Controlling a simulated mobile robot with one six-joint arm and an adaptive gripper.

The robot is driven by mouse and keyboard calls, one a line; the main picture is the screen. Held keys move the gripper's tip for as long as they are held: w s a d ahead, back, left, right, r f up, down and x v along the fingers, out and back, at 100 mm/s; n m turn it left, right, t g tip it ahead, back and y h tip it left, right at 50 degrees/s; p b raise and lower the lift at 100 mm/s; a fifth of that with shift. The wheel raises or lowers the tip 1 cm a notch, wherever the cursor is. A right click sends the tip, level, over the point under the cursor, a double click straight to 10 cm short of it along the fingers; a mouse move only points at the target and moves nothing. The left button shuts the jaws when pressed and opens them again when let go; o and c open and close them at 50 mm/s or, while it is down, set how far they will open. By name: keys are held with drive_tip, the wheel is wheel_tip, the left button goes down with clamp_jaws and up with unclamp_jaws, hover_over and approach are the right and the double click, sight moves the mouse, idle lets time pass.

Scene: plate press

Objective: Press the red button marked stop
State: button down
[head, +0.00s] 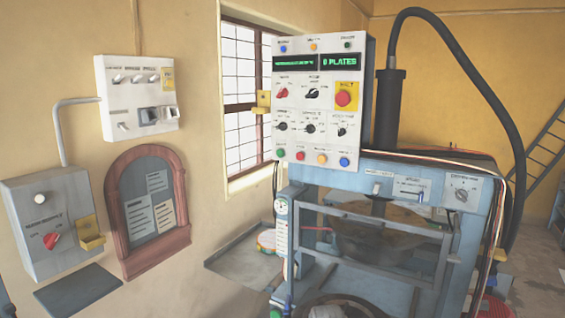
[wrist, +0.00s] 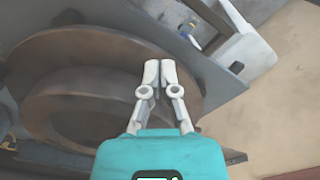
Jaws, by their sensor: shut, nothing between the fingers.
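A light grey control panel (head: 316,120) stands upright in the middle of the head view. Along its bottom row sit a green button (head: 280,153), a small red button (head: 300,156), an orange button (head: 321,158) and a blue button (head: 344,161). Their labels are too small to read, so I cannot confirm which is marked stop. A larger red mushroom button (head: 343,98) sits on a yellow plate higher on the panel. My gripper (wrist: 159,70) shows only in the wrist view, shut and empty, in front of a brown round machine part (wrist: 60,95). No panel button shows there.
The blue-grey press frame (head: 420,176) stands below and right of the panel, with bars across its front. A thick black hose (head: 470,65) arches over it. A grey switch box (head: 52,222) and a white switch panel (head: 138,95) hang on the left wall.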

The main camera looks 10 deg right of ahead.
drive_tip(key=shift+d+r, duration=0.1)
idle(0.4)
drive_tip(key=w+d+r+n+t+h+p, duration=0.2)
drive_tip(key=w+r+n+t+h+p, duration=0.5)
drive_tip(key=w+r+n+p, duration=1)
drive_tip(key=w+a+r+n+t+h+p, duration=0.1)
drive_tip(key=w+a+r+n+t+p, duration=0.1)
drive_tip(key=r, duration=0.7)
drive_tip(key=w+a+r+n+t+h+p, duration=0.1)
drive_tip(key=w+a+r+n+t+p, duration=0.2)
drive_tip(key=w+r, duration=0.6)
drive_tip(key=w+a+r+n+t+h+p, duration=0.1)
drive_tip(key=w+a+r+n+t+p, duration=0.1)
drive_tip(key=w+a+r+n, duration=0.4)
wheel_tip(320, 180, up, 3)
drive_tip(key=shift+w+r+n+t+h+p, duration=0.15)
drive_tip(key=shift+w+n+t+h+p, duration=0.2)
drive_tip(key=shift+p, duration=0.55)
